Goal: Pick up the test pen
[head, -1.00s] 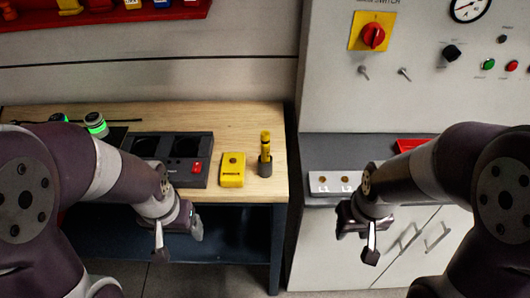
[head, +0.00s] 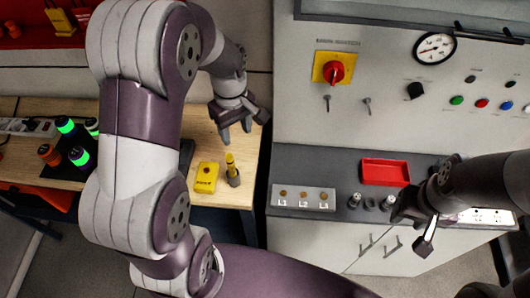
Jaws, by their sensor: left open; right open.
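The test pen (head: 230,160) is yellow and stands upright in a small dark holder (head: 233,178) near the right end of the wooden bench. My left gripper (head: 236,134) is open and empty, with its fingers pointing down. In the picture it appears just above the pen's top, apart from it. My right gripper (head: 411,234) is open and empty in front of the grey cabinet's counter, far to the right of the pen.
A yellow box device (head: 206,177) lies just left of the holder. My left arm hides much of the wooden bench (head: 238,196). Green-lit cylinders (head: 79,157) stand at the left. A red tray (head: 386,172) and a plate with three buttons (head: 303,198) are on the grey counter.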

